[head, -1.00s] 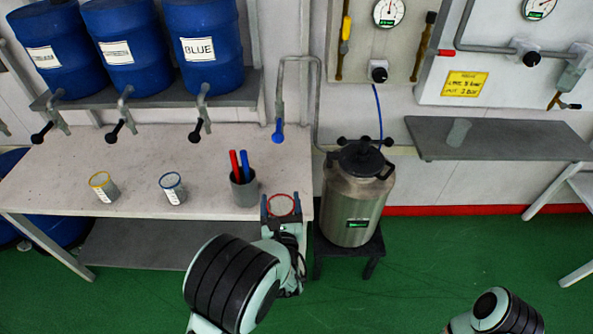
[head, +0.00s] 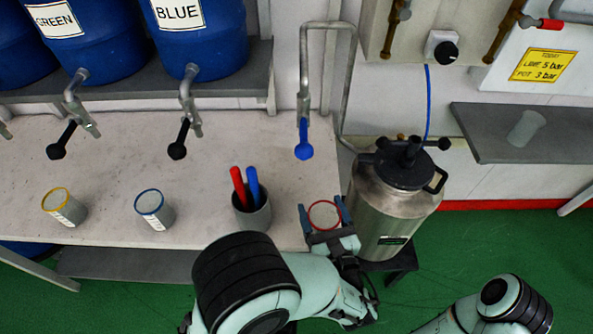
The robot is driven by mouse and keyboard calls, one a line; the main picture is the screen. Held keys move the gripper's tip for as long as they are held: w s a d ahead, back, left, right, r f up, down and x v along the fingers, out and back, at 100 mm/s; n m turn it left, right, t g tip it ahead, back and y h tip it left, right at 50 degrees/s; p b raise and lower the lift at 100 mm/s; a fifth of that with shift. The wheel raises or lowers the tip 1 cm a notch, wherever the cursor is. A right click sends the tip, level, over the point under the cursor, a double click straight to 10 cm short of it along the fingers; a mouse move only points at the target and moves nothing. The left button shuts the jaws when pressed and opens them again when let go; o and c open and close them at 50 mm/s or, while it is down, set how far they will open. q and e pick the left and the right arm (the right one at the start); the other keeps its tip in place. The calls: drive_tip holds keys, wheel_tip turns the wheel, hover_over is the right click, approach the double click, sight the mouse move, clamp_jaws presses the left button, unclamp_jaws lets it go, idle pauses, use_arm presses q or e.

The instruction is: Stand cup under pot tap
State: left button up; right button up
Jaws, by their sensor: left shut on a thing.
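A red-rimmed cup (head: 324,214) is at the front right corner of the white bench. My left gripper (head: 324,217) is shut on it, a blue finger on each side; whether the cup touches the bench I cannot tell. The pot (head: 389,205) is a steel vessel with a black lid, to the right of the cup. A bent grey pipe rises from behind it and comes down over the bench to a tap with a blue handle (head: 304,140). The tap is behind and slightly left of the cup. My right gripper is not in view; only that arm shows, bottom right.
A yellow-rimmed cup (head: 63,207), a blue-rimmed cup (head: 154,209) and a grey holder (head: 252,212) with red and blue pens stand on the bench (head: 110,160). Blue drums (head: 190,35) with taps are above. A clear cup (head: 526,128) is on the right shelf (head: 480,145). Bench below the blue-handled tap is clear.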

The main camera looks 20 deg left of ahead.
use_arm(q)
drive_tip(key=shift+w+f, duration=0.1)
drive_tip(key=shift+w+a, duration=0.2)
drive_tip(key=shift+w, duration=0.05)
drive_tip(key=f+x, duration=0.1)
drive_tip(key=x, duration=0.4)
drive_tip(key=f+b+x, duration=0.1)
drive_tip(key=x, duration=0.5)
drive_tip(key=f+b+x, duration=0.1)
drive_tip(key=x, duration=0.5)
drive_tip(key=shift+f, duration=0.15)
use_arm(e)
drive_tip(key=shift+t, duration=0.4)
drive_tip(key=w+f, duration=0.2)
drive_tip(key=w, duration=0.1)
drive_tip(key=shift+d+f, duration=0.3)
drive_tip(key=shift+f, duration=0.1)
use_arm(q)
drive_tip(key=shift+f+b, duration=0.2)
drive_tip(key=shift+b, duration=0.1)
drive_tip(key=o, duration=1)
drive_tip(key=shift+c, duration=0.2)
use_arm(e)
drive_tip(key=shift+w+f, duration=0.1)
